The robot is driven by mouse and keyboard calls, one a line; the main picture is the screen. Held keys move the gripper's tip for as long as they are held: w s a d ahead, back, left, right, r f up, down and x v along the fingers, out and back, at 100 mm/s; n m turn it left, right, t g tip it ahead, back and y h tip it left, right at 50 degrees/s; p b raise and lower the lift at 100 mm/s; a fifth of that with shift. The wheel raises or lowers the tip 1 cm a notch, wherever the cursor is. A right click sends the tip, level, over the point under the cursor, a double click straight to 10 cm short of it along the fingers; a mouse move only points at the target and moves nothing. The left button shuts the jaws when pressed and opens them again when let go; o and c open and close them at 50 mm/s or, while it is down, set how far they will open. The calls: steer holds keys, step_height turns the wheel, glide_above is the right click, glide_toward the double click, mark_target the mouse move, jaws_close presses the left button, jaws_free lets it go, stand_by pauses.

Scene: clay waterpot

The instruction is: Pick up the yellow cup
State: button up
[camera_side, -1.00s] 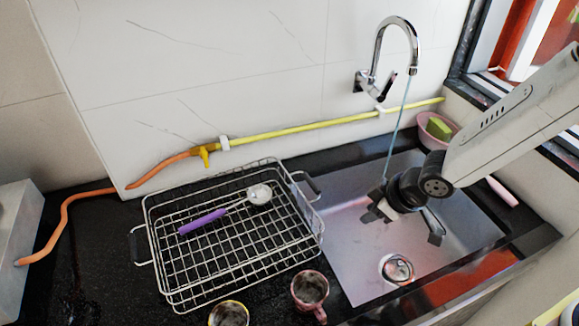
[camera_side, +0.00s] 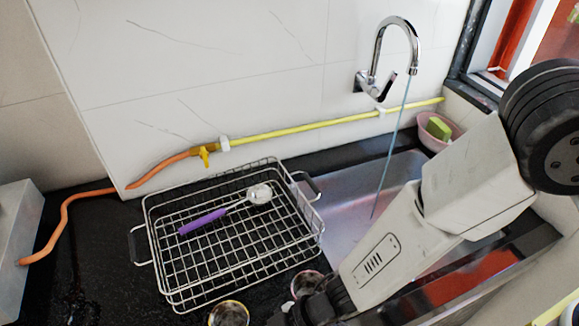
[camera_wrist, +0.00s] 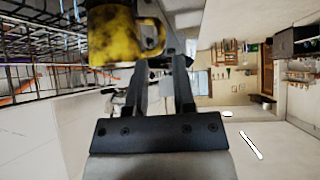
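The yellow cup (camera_side: 228,314) stands on the dark counter at the bottom edge of the side view, partly cut off. In the wrist view the worn yellow cup (camera_wrist: 112,36) is at the top, left of the fingers, with its handle toward them. My gripper (camera_wrist: 168,45) has its fingers apart, with a gap between them. The handle appears close to the left finger; I cannot tell whether they touch. In the side view my gripper is low, right of the yellow cup, and its fingertips are hidden or cut off.
A pink cup (camera_side: 304,281) is beside my gripper, partly hidden by my arm. A wire rack (camera_side: 170,292) holds a purple-handled spoon (camera_side: 203,221). The sink (camera_side: 338,212) has water running from a faucet (camera_side: 378,50). A pink bowl (camera_side: 452,144) stands at the far corner.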

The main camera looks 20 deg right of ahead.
steer(key=shift+x, duration=1.25)
steer(key=shift+w, duration=0.1)
steer(key=shift+x, duration=2.55)
steer(key=shift+f, duration=0.1)
jaws_close()
